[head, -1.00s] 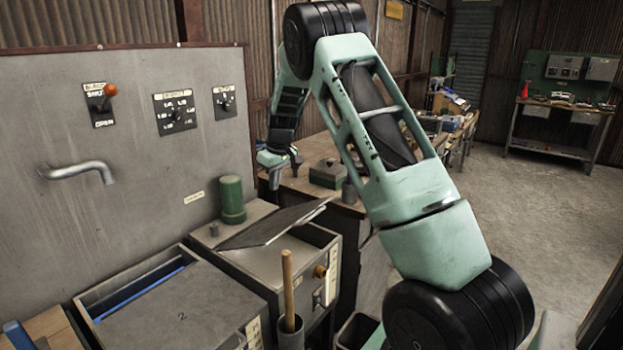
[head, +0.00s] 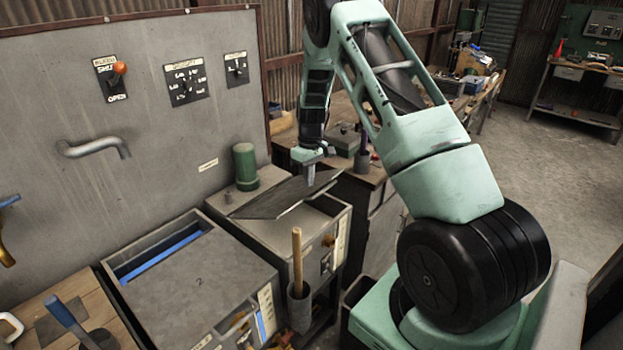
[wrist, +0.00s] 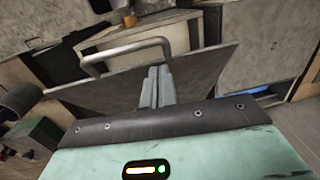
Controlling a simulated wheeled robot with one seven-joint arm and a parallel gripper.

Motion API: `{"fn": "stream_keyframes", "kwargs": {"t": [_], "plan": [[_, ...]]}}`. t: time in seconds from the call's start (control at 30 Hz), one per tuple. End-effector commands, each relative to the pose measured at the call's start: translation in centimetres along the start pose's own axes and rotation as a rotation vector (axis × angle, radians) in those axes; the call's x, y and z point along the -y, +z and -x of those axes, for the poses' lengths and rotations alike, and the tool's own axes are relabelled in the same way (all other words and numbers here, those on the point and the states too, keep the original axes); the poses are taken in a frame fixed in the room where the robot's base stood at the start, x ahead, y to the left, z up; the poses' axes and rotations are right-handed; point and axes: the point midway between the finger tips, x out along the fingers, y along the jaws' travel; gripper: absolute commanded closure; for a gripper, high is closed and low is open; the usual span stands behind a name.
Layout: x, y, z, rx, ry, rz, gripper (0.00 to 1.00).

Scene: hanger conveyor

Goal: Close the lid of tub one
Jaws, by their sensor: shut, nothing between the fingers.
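Tub one (head: 322,228) is the grey box to the right of the tub marked 2. Its dark flat lid (head: 268,199) is tilted, with the right side raised and a gap beneath it. My gripper (head: 310,181) points down at the raised right part of the lid; I cannot tell whether it touches. In the wrist view my gripper (wrist: 157,88) has its fingers together and empty, in front of the lid panel (wrist: 205,73). A bent grey bar (wrist: 125,50) like a handle shows just left of the fingers.
The tub marked 2 (head: 200,290) stands to the left. A green cylinder (head: 245,165) stands behind the lid. A wooden-handled tool (head: 297,260) sits in a holder at tub one's front. A pipe spout (head: 95,148) juts from the panel. A workbench (head: 370,172) stands behind.

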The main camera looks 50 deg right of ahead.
Motion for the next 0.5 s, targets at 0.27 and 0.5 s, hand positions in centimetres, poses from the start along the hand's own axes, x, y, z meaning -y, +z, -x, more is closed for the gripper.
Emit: {"fn": "stream_keyframes", "kwargs": {"t": [0.27, 0.5], "plan": [[0.5, 1.5, -1.6, -0.001, 0.000, -0.001, 1.00], [0.5, 1.6, -1.8, -0.003, 0.001, -0.001, 1.00]]}}
